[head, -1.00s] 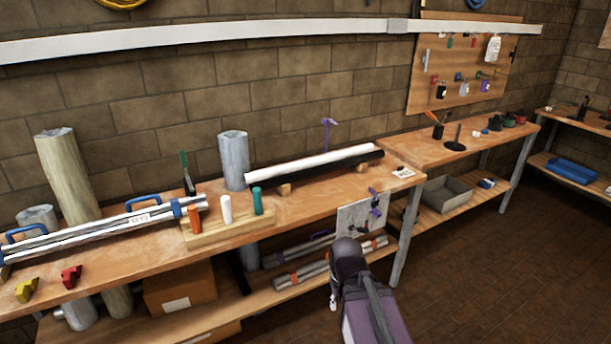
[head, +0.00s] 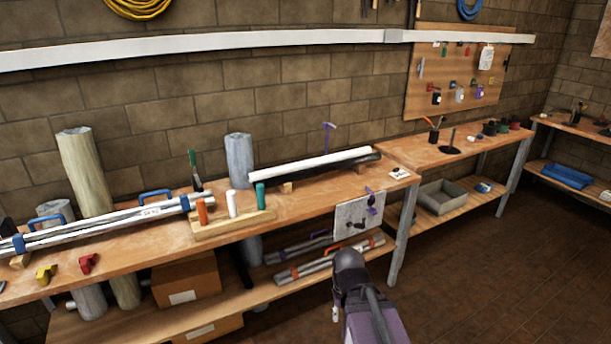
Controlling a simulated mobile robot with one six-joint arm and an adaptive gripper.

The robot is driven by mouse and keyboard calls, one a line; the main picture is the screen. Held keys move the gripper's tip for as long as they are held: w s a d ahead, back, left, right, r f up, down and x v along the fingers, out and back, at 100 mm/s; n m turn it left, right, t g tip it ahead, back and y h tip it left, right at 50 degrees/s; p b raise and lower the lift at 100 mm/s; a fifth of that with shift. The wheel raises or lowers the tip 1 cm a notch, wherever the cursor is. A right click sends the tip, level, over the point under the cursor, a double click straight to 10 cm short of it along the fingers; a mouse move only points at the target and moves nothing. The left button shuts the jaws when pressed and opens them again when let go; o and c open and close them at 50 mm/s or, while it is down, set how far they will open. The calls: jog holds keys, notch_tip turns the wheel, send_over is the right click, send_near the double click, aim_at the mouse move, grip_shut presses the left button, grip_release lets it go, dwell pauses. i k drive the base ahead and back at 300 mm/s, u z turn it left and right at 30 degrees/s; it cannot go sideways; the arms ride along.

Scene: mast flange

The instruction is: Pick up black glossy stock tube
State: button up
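The black glossy stock tube (head: 366,160) lies nearly level on the long wooden bench, along the back towards its right end. A white tube (head: 310,164) lies alongside it and hides much of its length. The tubes rest on small wooden blocks (head: 287,188). My arm shows at the bottom centre, in front of the bench and apart from the tubes. I cannot make out my gripper's fingers.
A grey cylinder (head: 239,160) stands at the tubes' left end. A wooden rack (head: 233,223) with orange, white and green pegs is in front. A grey panel (head: 357,217) hangs at the bench's front edge. Floor (head: 470,275) to the right is clear.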

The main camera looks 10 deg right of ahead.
aim_at(274, 181)
jog(key=u, duration=0.2)
jog(key=k, duration=0.1)
jog(key=z, duration=0.35)
jog(key=i, duration=0.95)
jog(key=u, duration=0.05)
jog(key=k, duration=0.65)
jog(key=z, duration=0.1)
jog(key=i, duration=0.35)
